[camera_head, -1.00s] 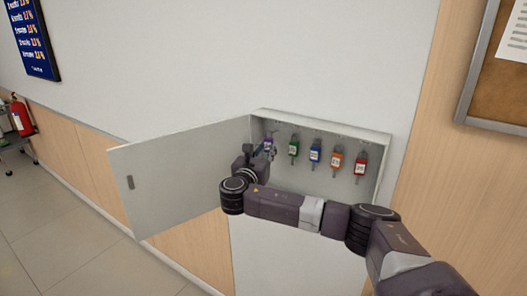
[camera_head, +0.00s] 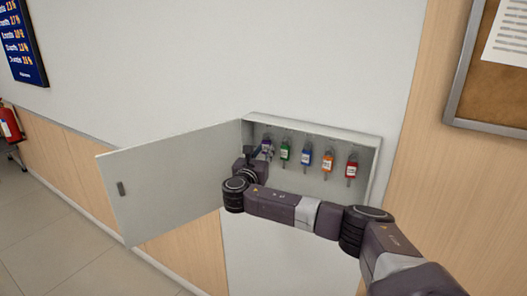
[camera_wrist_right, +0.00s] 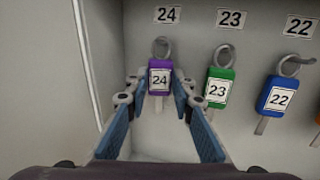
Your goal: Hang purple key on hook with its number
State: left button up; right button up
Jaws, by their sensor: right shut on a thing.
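The purple key (camera_wrist_right: 160,78) has a tag marked 24. In the right wrist view it hangs upright between my right gripper's (camera_wrist_right: 158,92) blue-padded fingers, below the number plate 24 (camera_wrist_right: 167,15). Its metal ring (camera_wrist_right: 161,47) is at the hook under that plate; I cannot tell for sure if it is fully around the hook. The right gripper is shut on the purple key. In the head view the purple key (camera_head: 266,146) is at the left end of the row in the open key cabinet (camera_head: 376,160), with the right gripper (camera_head: 261,152) at it. My left gripper is not in view.
To the right hang the green key 23 (camera_wrist_right: 217,88), the blue key 22 (camera_wrist_right: 280,96), an orange key (camera_head: 327,161) and a red key (camera_head: 351,168). The open cabinet door (camera_head: 170,185) stands left of my right gripper. The cabinet's side wall is close on the left.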

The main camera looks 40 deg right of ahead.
dwell(0.4)
jog(key=o, duration=1.2)
jog(key=shift+c, duration=0.2)
jog(key=v, duration=1.2)
jog(key=shift+f, duration=0.1)
